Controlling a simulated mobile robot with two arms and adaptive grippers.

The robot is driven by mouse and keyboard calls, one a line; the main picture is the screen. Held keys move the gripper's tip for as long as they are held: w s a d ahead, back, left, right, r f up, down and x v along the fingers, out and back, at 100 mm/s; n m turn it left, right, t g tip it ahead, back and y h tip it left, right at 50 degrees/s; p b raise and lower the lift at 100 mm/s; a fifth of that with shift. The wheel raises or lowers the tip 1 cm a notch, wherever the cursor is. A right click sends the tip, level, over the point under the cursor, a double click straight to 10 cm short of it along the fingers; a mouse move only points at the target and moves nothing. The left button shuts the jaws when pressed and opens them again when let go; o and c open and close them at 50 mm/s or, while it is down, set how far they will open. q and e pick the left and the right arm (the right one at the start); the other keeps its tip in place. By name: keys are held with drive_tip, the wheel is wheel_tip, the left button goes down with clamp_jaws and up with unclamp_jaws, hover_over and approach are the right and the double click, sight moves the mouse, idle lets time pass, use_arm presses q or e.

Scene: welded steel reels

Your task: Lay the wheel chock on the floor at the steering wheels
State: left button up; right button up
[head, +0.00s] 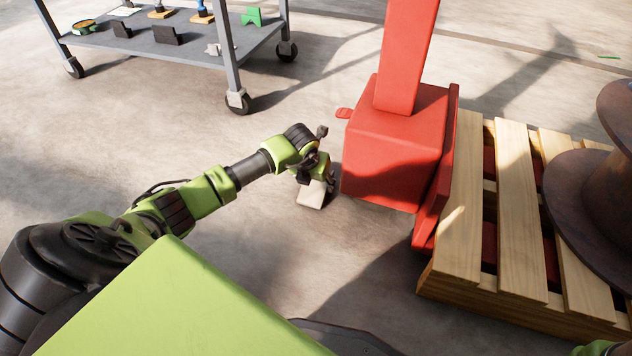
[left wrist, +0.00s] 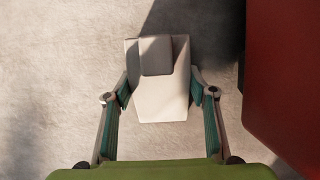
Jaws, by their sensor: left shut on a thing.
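The wheel chock (head: 312,196) is a pale wedge-shaped block, low by the left side of the red pallet truck (head: 395,140). My left gripper (head: 314,178) is shut on it. In the left wrist view the chock (left wrist: 160,95) sits between the two fingers of my left gripper (left wrist: 160,101), with concrete floor around and beyond it. I cannot tell whether the chock touches the floor. The red body (left wrist: 285,75) stands at the right of that view, apart from the chock. The steering wheels are hidden under the red housing. A bit of green at the lower right corner may be my right arm; its gripper does not show.
A wooden pallet (head: 510,210) sits on the truck's forks, with a rusty steel reel (head: 575,215) on it. A grey wheeled cart (head: 180,40) with small items stands at the back left. The floor (head: 300,95) between cart and truck is clear.

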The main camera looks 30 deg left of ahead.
use_arm(q)
drive_tip(key=shift+f, duration=0.1)
drive_tip(key=o, duration=1.3)
drive_tip(key=shift+r+p, duration=2.75)
drive_tip(key=shift+r, duration=0.35)
drive_tip(key=shift+f, duration=0.15)
